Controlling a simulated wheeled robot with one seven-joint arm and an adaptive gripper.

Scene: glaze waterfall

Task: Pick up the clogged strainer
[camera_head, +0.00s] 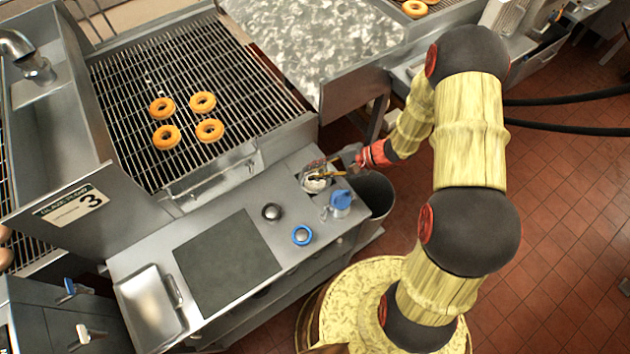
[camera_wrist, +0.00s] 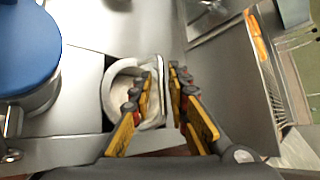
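The round, whitish strainer (camera_head: 316,185) sits at the right end of the steel counter. In the wrist view the strainer (camera_wrist: 112,92) shows as a pale ring with whitish matter inside and a squared edge on its right side. My gripper (camera_head: 312,172) is at the strainer, reaching in from the right. In the wrist view the two yellow fingers of my gripper (camera_wrist: 167,70) stand apart, with a gap between them. The left finger overlaps the strainer's squared edge, and the right finger is just right of it. I cannot tell whether either finger touches it.
A blue-topped fitting (camera_head: 341,199) stands close beside the strainer and shows large in the wrist view (camera_wrist: 25,50). Doughnuts (camera_head: 162,109) lie on the rack.

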